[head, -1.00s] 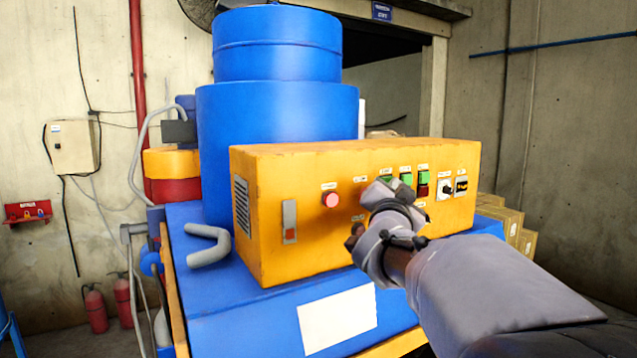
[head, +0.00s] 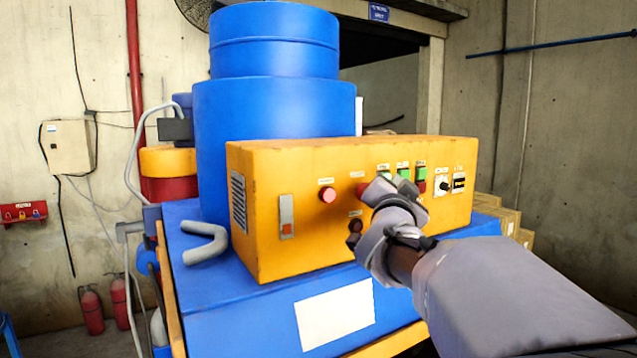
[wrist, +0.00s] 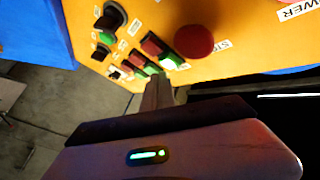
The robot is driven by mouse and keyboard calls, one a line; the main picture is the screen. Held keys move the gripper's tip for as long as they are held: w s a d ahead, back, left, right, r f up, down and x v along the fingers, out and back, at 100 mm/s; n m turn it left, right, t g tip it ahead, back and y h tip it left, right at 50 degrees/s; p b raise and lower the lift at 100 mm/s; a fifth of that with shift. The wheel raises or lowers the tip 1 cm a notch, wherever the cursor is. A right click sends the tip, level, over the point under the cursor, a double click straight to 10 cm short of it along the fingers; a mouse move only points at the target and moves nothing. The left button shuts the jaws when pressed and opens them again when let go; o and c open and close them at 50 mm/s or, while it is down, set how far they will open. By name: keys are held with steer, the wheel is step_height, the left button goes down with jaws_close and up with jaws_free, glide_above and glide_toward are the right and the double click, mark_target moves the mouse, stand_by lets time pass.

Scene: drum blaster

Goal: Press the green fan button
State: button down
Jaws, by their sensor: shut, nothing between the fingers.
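The yellow control box has three green buttons in a row, the left one (head: 383,169), the middle one (head: 403,174) and the right one (head: 421,173). Their labels are too small to read, so I cannot tell which is the fan. My gripper (head: 380,188) is shut and empty in front of the box, just below the left and middle buttons, and hides part of that area. In the wrist view its fingertips (wrist: 159,88) are close to a brightly lit green button (wrist: 170,62). I cannot tell whether they touch.
A large red round button (wrist: 194,41) is near the fingertips in the wrist view. The yellow box (head: 300,245) also carries another red button (head: 327,195), a switch (head: 287,217) and a dark knob (head: 443,185). A blue drum (head: 275,120) stands behind it.

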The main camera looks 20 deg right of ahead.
steer(key=s+b, duration=0.3)
steer(key=s, duration=0.2)
steer(key=shift+d, duration=0.2)
stand_by(0.3)
stand_by(0.4)
